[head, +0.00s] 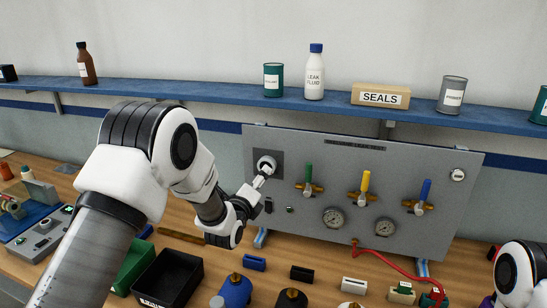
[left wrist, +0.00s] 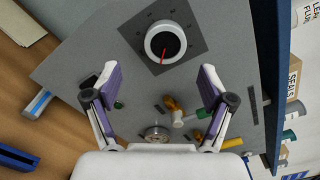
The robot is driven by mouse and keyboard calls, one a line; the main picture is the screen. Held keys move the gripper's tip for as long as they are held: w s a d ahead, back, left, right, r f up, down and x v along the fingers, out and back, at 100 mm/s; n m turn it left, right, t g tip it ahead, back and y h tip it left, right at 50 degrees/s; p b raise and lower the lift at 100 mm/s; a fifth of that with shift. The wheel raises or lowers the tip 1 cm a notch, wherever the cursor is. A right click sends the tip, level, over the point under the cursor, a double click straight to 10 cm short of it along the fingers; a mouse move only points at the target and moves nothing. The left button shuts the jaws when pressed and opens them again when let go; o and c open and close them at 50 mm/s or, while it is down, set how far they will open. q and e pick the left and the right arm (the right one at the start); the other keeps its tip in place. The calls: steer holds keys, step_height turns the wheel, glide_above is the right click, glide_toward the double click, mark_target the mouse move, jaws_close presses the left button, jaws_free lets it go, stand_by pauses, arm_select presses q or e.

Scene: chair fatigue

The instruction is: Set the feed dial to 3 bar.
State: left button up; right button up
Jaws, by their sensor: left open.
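The feed dial (head: 266,165) is a round white knob on a dark square plate at the left of the grey panel (head: 400,165). In the left wrist view the dial (left wrist: 152,43) has a black face and a red pointer line toward the bottom of the picture. The scale marks around it are too small to read. My left gripper (head: 259,182) is in front of the panel by the dial. In the left wrist view its two fingers (left wrist: 158,76) are spread and empty, with the dial beyond their tips. My right gripper is out of view.
Green (head: 309,174), yellow (head: 365,183) and blue (head: 423,192) valve levers and two gauges (head: 333,217) (head: 385,227) sit right of the dial. A blue shelf (head: 215,90) with bottles and cans runs above. A black bin (head: 170,278) and small parts crowd the bench below.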

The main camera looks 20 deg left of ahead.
arm_select(q)
steer(key=w+p, duration=0.1)
steer(key=w, duration=0.2)
steer(key=w+p, duration=0.2)
steer(key=w, duration=0.2)
steer(key=shift+d+r, duration=0.15)
steer(key=shift+s+r, duration=0.15)
steer(key=shift+s, duration=0.05)
steer(key=shift+s+r, duration=0.2)
steer(key=shift+s, duration=0.05)
steer(key=c, duration=1.2)
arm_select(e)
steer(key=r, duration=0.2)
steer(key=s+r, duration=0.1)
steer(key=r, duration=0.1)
